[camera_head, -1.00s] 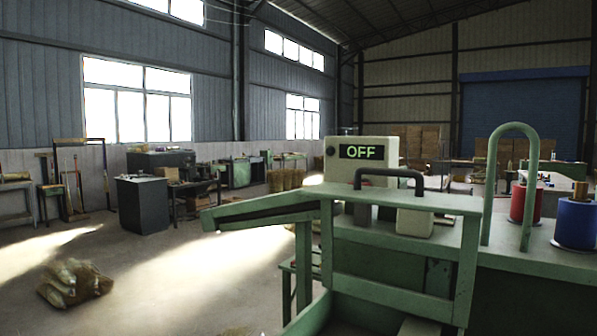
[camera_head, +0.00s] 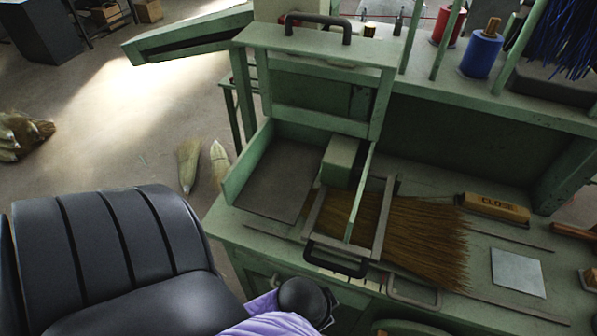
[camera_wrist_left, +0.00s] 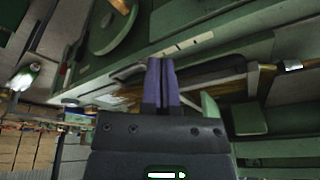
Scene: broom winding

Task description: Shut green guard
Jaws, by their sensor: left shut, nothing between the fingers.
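The green guard (camera_head: 350,49) is a frame with a black handle (camera_head: 318,22) on top. In the head view it stands raised at the back of the green bench, above the broom area. A broom with brown bristles (camera_head: 430,240) lies on the bench under a small clamp frame with a black front handle (camera_head: 337,262). My left gripper's purple fingers (camera_wrist_left: 163,82) are shut and empty in the left wrist view, near the bench's edge. In the head view, purple and black parts of my arm show at the bottom, below the bench front; its fingertips cannot be made out. My right gripper is not in view.
A black seat (camera_head: 115,255) stands at the lower left. Red (camera_head: 449,22) and blue (camera_head: 482,54) spools stand on the back shelf. A yellow block (camera_head: 497,208) and a metal plate (camera_head: 518,272) lie on the bench's right. Floor shows at left.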

